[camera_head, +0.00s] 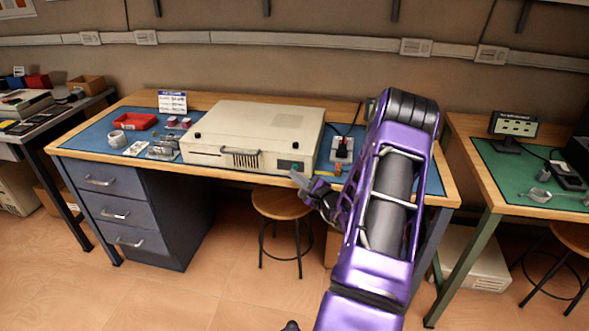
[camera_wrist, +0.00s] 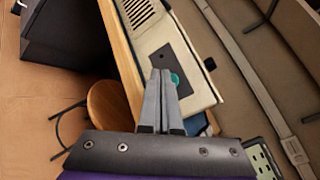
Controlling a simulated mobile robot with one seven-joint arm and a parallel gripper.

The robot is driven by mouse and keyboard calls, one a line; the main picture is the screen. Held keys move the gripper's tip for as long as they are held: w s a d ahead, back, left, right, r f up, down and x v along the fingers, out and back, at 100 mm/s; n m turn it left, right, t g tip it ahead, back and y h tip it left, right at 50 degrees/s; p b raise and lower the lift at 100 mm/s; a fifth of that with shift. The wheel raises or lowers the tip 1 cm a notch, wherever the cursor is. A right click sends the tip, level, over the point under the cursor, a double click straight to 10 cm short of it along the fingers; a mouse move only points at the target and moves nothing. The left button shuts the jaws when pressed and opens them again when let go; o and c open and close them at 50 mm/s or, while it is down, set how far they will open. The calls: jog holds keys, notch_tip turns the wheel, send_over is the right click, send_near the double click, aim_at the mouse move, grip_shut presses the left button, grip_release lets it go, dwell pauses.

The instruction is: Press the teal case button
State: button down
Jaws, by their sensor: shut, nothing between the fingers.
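The beige case (camera_head: 254,137) lies flat on the blue mat of the middle bench. In the head view a dark panel with a small teal button (camera_head: 295,167) sits at the right end of its front face. In the wrist view the teal button (camera_wrist: 174,79) shows on the dark panel (camera_wrist: 171,62), just right of the fingertips and partly hidden by them. My gripper (camera_head: 296,178) is shut and empty, in front of the panel. In the wrist view my gripper (camera_wrist: 161,73) points at the panel; I cannot tell whether it touches.
A wooden stool (camera_head: 280,203) stands below the bench front, under my gripper. A red tray (camera_head: 135,121) and small parts lie left of the case. A switch box (camera_head: 342,148) with a cable stands to its right. A green-topped bench (camera_head: 530,185) is farther right.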

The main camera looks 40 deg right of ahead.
jog(key=shift+w+d, duration=0.2)
jog(key=shift+d, duration=0.05)
jog(key=shift+w+d+b, duration=0.3)
jog(key=shift+d+b, duration=0.05)
jog(key=shift+b, duration=0.05)
dwell(0.6)
jog(key=shift+s+a, duration=0.1)
jog(key=shift+a, duration=0.05)
jog(key=shift+s+a, duration=0.45)
jog(key=shift+a, duration=0.1)
jog(key=shift+s+a, duration=1.65)
jog(key=shift+a, duration=0.25)
